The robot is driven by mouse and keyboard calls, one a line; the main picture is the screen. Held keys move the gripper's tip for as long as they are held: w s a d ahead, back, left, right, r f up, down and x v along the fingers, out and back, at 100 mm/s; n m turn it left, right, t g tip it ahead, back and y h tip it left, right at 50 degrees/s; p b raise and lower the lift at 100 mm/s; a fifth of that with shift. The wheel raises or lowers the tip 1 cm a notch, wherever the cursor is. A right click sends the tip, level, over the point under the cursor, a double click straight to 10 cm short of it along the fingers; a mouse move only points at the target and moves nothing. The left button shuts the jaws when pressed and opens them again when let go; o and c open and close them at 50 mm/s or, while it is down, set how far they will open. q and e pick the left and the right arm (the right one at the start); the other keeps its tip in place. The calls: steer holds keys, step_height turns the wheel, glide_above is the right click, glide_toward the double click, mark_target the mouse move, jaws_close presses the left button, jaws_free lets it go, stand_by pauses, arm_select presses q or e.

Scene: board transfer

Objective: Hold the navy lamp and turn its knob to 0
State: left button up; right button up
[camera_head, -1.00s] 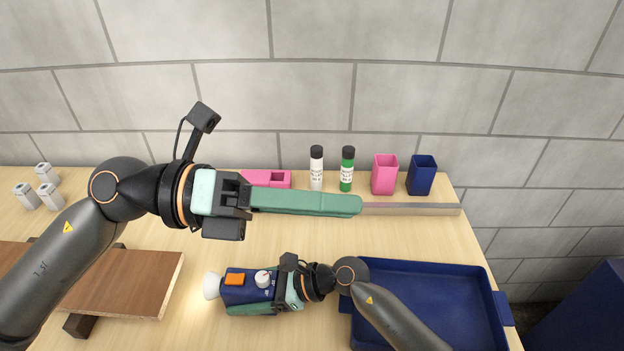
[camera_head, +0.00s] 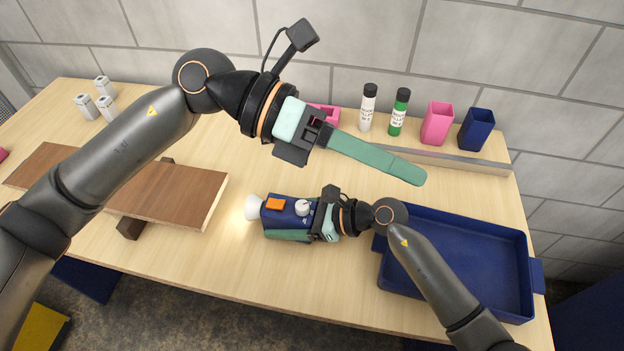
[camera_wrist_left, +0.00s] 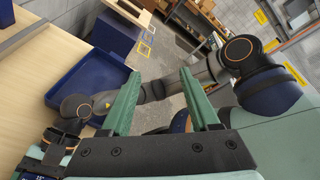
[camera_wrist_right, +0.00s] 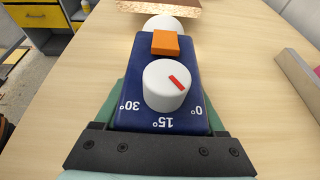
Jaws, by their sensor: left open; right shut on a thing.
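The navy lamp (camera_head: 284,216) has a white head, an orange button and a white knob (camera_head: 303,207). My right gripper (camera_head: 288,228) is shut on the lamp's body, just above or on the table. In the right wrist view the knob (camera_wrist_right: 166,86) has a red mark slanting down-right, towards the 0° label (camera_wrist_right: 197,111) side; exact alignment is hard to tell. The 15° and 30° labels lie further left. My left gripper (camera_head: 418,175) is open and empty, above the table to the right of and behind the lamp. Its green fingers (camera_wrist_left: 158,80) stand apart in the left wrist view.
A blue tray (camera_head: 455,218) stands right of the lamp. A brown board (camera_head: 170,194) on dark supports lies left. Two bottles, pink and navy cups (camera_head: 476,130) and a long bar (camera_head: 450,160) are at the back. Small white-grey pieces (camera_head: 104,106) sit back left.

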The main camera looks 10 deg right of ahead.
arm_select(q)
step_height(320, 180, down, 6)
steer(key=w+m+t+y, duration=0.2)
steer(key=w+m+y, duration=0.1)
steer(key=m+y, duration=0.2)
steer(key=m+t+y, duration=0.4)
steer(key=y, duration=0.5)
glide_toward(302, 205)
step_height(302, 205, down, 8)
steer(key=shift+a+f, duration=0.1)
steer(key=shift+f, duration=0.15)
jaws_close()
